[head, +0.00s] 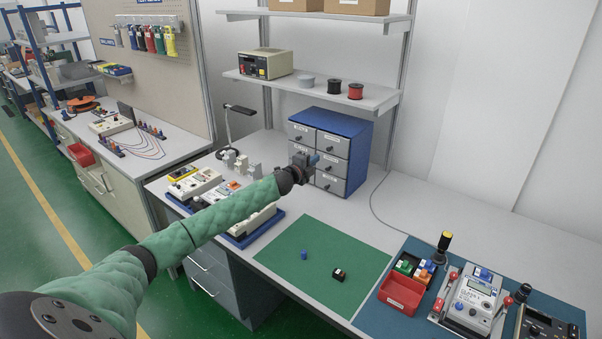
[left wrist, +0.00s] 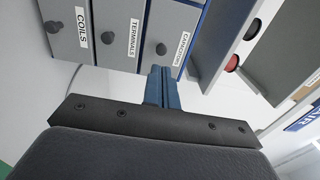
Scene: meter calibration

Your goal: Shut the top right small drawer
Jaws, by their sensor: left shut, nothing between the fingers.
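The small-drawer cabinet (head: 350,127) is blue with grey drawer fronts in two columns, standing at the back of the bench. Its top right small drawer (head: 334,144) looks about level with its neighbours; I see no clear gap. My left gripper (head: 314,160) is shut and empty in front of the right column, hiding part of the fronts. In the left wrist view, turned sideways, the blue fingers (left wrist: 163,88) are together by the drawer labelled CAPACITORS (left wrist: 171,32). Drawers labelled TERMINALS (left wrist: 121,35) and COILS (left wrist: 66,28) lie beside it. I cannot tell whether the fingers touch a front. My right gripper is out of view.
A shelf (head: 313,87) with spools stands above the cabinet. A desk lamp (head: 231,120) and a blue tray of meters (head: 252,238) are left of it. A green mat (head: 325,250), a red bin (head: 402,294) and a meter (head: 472,300) lie nearer.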

